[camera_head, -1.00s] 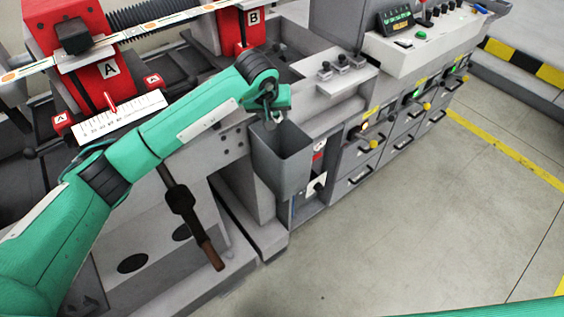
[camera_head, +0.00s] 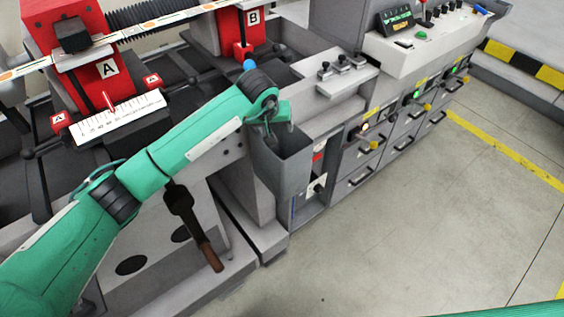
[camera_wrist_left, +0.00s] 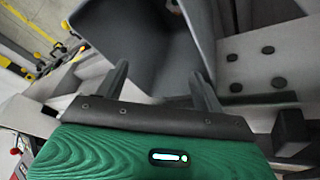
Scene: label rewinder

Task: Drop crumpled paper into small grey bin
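The small grey bin (camera_head: 283,168) hangs on the front of the machine, open at the top. My left gripper (camera_head: 271,135) is at the bin's mouth, pointing down into it. In the left wrist view the two fingers of the gripper (camera_wrist_left: 160,72) stand wide apart with nothing visible between them. The bin's smooth grey inner wall (camera_wrist_left: 150,40) shows beyond the fingertips. I see no crumpled paper in either view; the lower inside of the bin is hidden. My right gripper is out of view.
The machine's red holders (camera_head: 78,90) and white ruler scale (camera_head: 117,112) are at left. A grey ledge with small clamps (camera_head: 342,65) is right of the bin. Drawers with yellow knobs (camera_head: 375,145) line the front. The floor (camera_head: 430,220) at right is clear.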

